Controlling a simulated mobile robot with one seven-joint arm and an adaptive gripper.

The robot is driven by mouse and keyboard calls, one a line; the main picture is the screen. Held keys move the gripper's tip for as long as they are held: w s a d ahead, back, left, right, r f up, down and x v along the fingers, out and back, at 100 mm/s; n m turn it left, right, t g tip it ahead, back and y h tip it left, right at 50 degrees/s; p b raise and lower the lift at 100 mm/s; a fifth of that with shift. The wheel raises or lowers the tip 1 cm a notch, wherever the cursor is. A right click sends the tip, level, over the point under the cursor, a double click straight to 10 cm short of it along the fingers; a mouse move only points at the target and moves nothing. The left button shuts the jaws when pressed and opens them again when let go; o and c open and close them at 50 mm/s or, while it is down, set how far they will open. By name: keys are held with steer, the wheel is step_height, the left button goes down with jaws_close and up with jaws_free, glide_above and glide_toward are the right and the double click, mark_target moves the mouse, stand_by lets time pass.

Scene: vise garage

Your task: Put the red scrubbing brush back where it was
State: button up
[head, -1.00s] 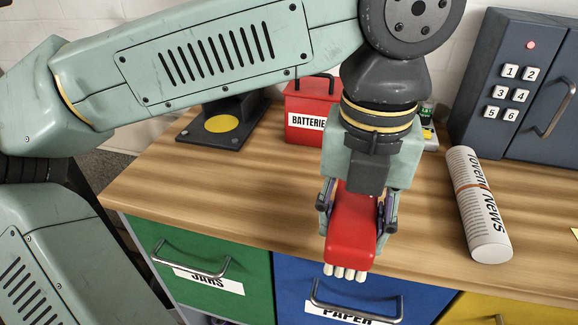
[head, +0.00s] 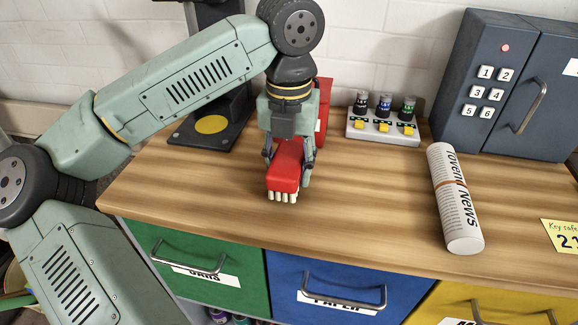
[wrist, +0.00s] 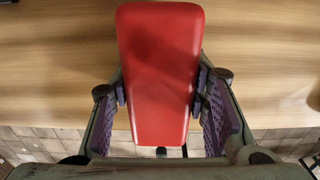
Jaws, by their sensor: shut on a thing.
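The red scrubbing brush (head: 285,167) is in my gripper (head: 287,158), over the wooden worktop (head: 370,190). Its pale bristles (head: 283,196) show at the lower end nearest the camera. In the wrist view the brush (wrist: 160,70) lies between the two purple-padded fingers of my gripper (wrist: 160,100), which are shut on its sides. I cannot tell from the head view whether the brush touches the worktop.
A red batteries box (head: 323,105) stands behind my gripper, mostly hidden. A rolled newspaper (head: 455,200) lies to the right, near a grey keypad safe (head: 490,95). Green (head: 205,265), blue (head: 350,285) and yellow drawers are below.

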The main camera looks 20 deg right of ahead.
steer(key=shift+f, duration=0.95)
steer(key=shift+f, duration=0.15)
steer(key=o, duration=1.3)
steer(key=shift+r, duration=0.2)
